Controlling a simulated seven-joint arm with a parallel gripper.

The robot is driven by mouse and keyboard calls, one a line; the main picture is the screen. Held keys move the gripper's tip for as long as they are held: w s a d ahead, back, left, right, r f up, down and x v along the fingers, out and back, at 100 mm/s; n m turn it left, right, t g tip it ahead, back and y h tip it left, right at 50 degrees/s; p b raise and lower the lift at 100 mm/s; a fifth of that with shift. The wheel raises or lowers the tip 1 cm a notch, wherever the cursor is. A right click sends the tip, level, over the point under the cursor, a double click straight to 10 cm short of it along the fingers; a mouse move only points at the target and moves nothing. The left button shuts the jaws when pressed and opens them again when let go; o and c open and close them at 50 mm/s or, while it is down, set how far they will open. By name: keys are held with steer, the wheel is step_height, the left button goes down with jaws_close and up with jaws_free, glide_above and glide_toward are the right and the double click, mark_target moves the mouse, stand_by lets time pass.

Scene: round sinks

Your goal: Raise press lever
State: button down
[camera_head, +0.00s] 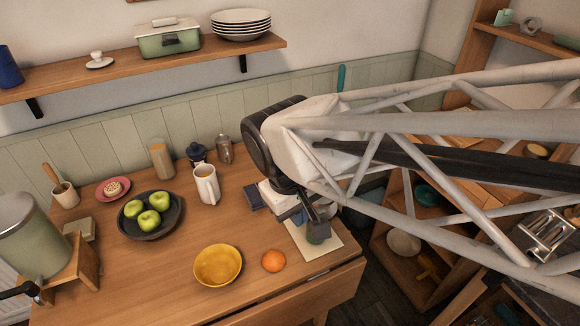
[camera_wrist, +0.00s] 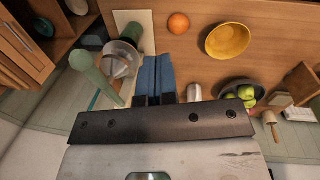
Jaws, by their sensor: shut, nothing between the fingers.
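The press stands at the right end of the wooden table, mostly hidden behind my arm in the head view; its green lower part (camera_head: 317,233) shows over a pale board. Its lever's green handle (camera_head: 341,77) sticks up above my arm. In the wrist view the green lever (camera_wrist: 88,68) slants up toward the camera, left of my gripper (camera_wrist: 155,60). A clear cup-like part (camera_wrist: 122,60) and a dark green part (camera_wrist: 133,31) of the press lie beside the fingers. My gripper's blue fingers are shut and empty, pointing down next to the press, apart from the lever handle.
An orange (camera_head: 273,261), a yellow bowl (camera_head: 218,265) and a black bowl (camera_head: 176,221) of green apples stand on the table. A white mug (camera_head: 206,185) and a metal shaker (camera_head: 224,149) are near the back. Shelving (camera_head: 405,215) stands right of the table.

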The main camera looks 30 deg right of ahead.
steer(key=d+f+n+g+h, duration=0.4)
steer(key=f+n+g+h, duration=0.2)
steer(key=f+n+h, duration=0.35)
steer(key=w+a+f+n+t+h, duration=0.3)
steer(key=f+n+t+h, duration=0.4)
steer(key=n+h, duration=0.2)
steer(key=shift+w+a+f+t+h, duration=0.15)
steer(key=shift+a+f+t+h, duration=0.2)
steer(key=shift+h, duration=0.8)
steer(key=shift+d+r+n, duration=0.15)
steer(key=shift+d+n, duration=0.1)
steer(key=shift+d, duration=0.05)
steer(key=a+r+x, duration=0.1)
steer(key=r+x, duration=0.1)
steer(key=x, duration=1)
steer(key=shift+r, duration=0.35)
steer(key=shift+w+d, duration=0.1)
steer(key=shift+w, duration=0.05)
